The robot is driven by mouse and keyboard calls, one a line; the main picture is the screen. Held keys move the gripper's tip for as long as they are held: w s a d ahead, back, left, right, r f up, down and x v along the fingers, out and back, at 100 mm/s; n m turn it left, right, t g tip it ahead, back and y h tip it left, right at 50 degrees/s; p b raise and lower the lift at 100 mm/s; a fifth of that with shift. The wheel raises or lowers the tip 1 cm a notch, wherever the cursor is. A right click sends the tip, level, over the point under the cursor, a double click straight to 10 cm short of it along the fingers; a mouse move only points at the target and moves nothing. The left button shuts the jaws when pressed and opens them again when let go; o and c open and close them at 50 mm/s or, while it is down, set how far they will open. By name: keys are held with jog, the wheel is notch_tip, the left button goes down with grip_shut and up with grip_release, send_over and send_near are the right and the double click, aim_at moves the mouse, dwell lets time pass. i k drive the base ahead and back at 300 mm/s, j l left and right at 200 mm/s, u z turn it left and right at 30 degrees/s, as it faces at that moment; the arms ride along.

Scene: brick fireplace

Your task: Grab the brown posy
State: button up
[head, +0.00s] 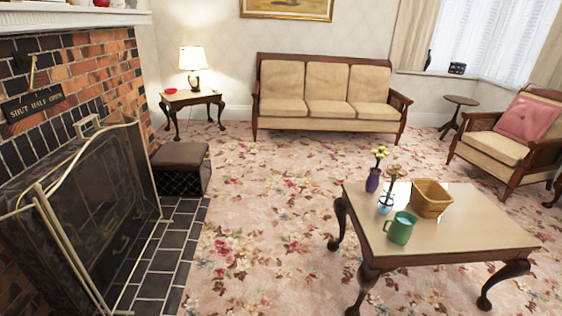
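A posy with brownish blooms (396,172) stands in a small light-blue vase (385,205) on the coffee table (475,225) at the right. Just behind it is a purple vase (373,180) with yellow flowers (380,153). A green mug (400,228) stands in front of the brown posy, to its right. A tan basket (431,198) is close on its right. My gripper does not show in this view.
A brick fireplace with a metal screen (95,205) fills the left side. A dark footstool (181,167) stands beside it. Flowered carpet (265,235) lies clear between hearth and coffee table. A sofa (325,95) and armchair (505,135) stand farther back.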

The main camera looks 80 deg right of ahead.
aim_at(392, 170)
jog(key=k+z, duration=0.1)
jog(key=z, duration=2.95)
